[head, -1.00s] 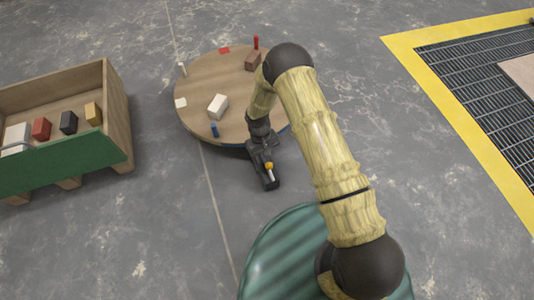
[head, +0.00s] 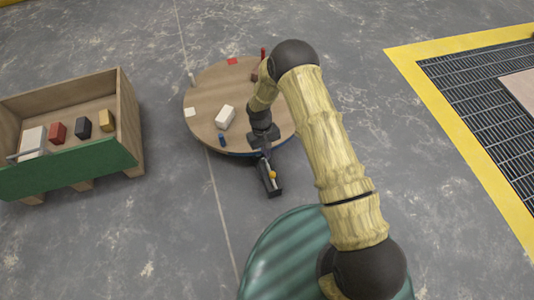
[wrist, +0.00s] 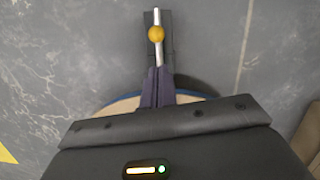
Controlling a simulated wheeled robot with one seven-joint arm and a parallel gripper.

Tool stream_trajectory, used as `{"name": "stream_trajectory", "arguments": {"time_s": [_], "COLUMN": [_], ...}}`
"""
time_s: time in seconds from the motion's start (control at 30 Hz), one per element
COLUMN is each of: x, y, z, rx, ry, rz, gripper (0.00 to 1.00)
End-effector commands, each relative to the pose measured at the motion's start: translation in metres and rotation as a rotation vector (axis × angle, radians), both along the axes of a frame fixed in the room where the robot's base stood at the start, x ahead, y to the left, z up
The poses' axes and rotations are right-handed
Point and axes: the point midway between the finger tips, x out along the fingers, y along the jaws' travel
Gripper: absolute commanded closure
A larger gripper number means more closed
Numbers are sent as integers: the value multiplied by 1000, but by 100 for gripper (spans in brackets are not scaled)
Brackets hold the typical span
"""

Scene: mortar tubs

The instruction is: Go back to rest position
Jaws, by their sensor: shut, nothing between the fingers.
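My gripper (head: 265,153) is shut and empty, pointing down at the front edge of the round wooden table (head: 205,100). In the wrist view its dark fingers (wrist: 157,78) are together. A lever with a yellow knob (wrist: 156,34) and a silver rod on a dark base lies just past the fingertips; the knob also shows in the head view (head: 272,175). The rod's lower end is hidden by the fingers, and I cannot tell whether they touch it. My arm crosses the table's right side.
The table bears a white block (head: 225,117), a blue peg (head: 222,139), a white peg (head: 191,78) and red pieces. A green-fronted wooden crate (head: 70,167) holding several blocks stands at left. A yellow-edged floor grate (head: 480,90) is at right. Grey floor between is clear.

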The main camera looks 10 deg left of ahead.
Motion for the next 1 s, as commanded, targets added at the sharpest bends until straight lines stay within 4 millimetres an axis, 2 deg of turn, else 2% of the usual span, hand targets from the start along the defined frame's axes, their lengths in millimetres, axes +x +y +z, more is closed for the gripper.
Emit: {"name": "stream_trajectory", "arguments": {"time_s": [0.1, 0.67, 0.77, 0.87, 1.0], "x": [1, 2, 3, 8, 17], "y": [1, 1, 0, -6, -23], "z": [9, 8, 13, 31, 80], "rx": [0, 0, 1, 8, 24], "ry": [0, 0, -4, -16, -53], "rz": [-1, 0, -4, -19, -58], "gripper": [100, 100, 100, 100, 100]}}
